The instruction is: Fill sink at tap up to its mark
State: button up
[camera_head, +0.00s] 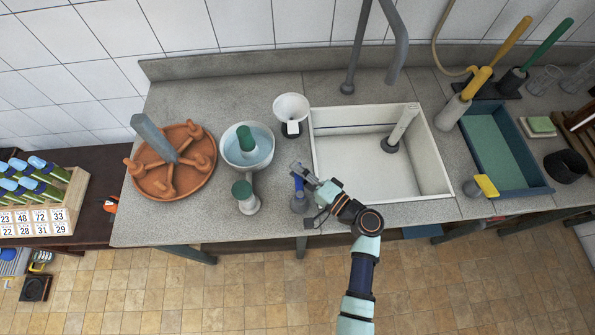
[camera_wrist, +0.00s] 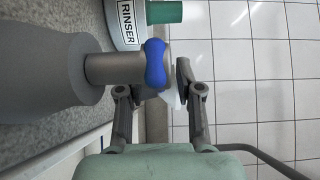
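The white rectangular sink (camera_head: 365,172) is set into the counter, and I see no water in it. A dark line (camera_head: 345,128) runs along its inner back wall. A pale upright pipe on a dark base (camera_head: 400,130) stands inside at the right. The grey tap pipe (camera_head: 394,45) hangs behind the sink. My gripper (camera_head: 308,176) is left of the sink's front left corner, beside a grey piece with a blue collar (camera_head: 298,190). In the wrist view the blue collar (camera_wrist: 156,62) lies by the fingers, with a gap at the right finger; the left fingertip is partly hidden.
A blue tray (camera_head: 505,160) and brushes (camera_head: 478,82) are right. The wrist view shows a "RINSER" label (camera_wrist: 126,22).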

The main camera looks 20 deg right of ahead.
jog(key=shift+a, duration=0.1)
grip_shut()
